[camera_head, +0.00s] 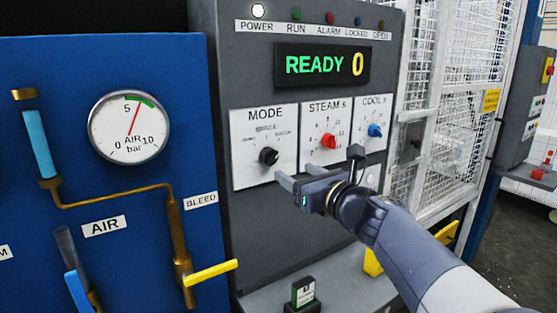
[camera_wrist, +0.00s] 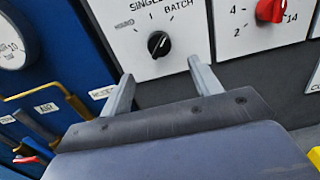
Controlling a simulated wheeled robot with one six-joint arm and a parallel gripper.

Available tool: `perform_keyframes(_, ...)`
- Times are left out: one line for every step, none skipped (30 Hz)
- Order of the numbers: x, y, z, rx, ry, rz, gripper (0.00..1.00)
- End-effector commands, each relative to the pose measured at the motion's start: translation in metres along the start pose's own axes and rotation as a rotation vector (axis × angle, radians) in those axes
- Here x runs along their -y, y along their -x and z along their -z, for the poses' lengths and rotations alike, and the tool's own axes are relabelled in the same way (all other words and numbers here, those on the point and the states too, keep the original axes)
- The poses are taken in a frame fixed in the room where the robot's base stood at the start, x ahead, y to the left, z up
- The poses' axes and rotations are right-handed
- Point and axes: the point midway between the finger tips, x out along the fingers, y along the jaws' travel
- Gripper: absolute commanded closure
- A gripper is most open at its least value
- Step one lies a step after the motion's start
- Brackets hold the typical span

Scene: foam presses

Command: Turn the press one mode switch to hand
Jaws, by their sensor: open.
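The press mode switch (camera_head: 268,156) is a black round knob on a white plate headed MODE, on the grey press panel. In the wrist view the knob (camera_wrist: 158,44) shows a short pale mark; which label it points at is hard to tell. SINGLE and BATCH are readable above it; a label at its left is blurred. My gripper (camera_head: 297,174) is open and empty, just below and right of the knob in the head view. In the wrist view its two fingers (camera_wrist: 160,72) straddle the space below the knob, apart from it.
A red STEAM knob (camera_head: 328,141) and a blue COOL knob (camera_head: 375,130) sit right of the mode switch. The display (camera_head: 322,65) reads READY 0. A blue air panel (camera_head: 140,190) with gauge, pipes and a yellow lever (camera_head: 211,272) stands left. A mesh fence (camera_head: 440,110) is right.

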Motion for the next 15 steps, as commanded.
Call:
perform_keyframes(-0.001,-0.009,0.0,-0.003,0.0,-0.004,0.4)
perform_keyframes(-0.002,-0.014,0.001,-0.004,0.0,-0.005,0.4)
perform_keyframes(-0.001,-0.021,0.0,-0.003,0.0,-0.003,0.4)
perform_keyframes(-0.001,-0.026,0.0,-0.004,0.001,-0.004,0.4)
perform_keyframes(-0.002,-0.032,0.0,-0.003,0.001,-0.005,0.4)
perform_keyframes(-0.002,-0.039,0.0,-0.004,0.0,-0.004,0.4)
perform_keyframes(-0.002,-0.044,0.0,-0.004,0.002,-0.004,0.4)
perform_keyframes(-0.001,-0.05,0.0,-0.004,0.002,-0.004,0.4)
perform_keyframes(-0.002,-0.056,0.0,-0.003,0.001,-0.004,0.4)
perform_keyframes(-0.001,-0.061,0.0,-0.004,0.002,-0.004,0.4)
perform_keyframes(-0.001,-0.065,0.0,-0.003,0.003,-0.004,0.4)
perform_keyframes(-0.002,-0.071,0.001,-0.004,0.002,-0.003,0.4)
perform_keyframes(-0.001,-0.075,0.0,-0.004,0.002,-0.003,0.4)
perform_keyframes(-0.001,-0.078,0.0,-0.003,0.003,-0.003,0.4)
perform_keyframes(-0.001,-0.082,0.0,-0.003,0.004,-0.003,0.4)
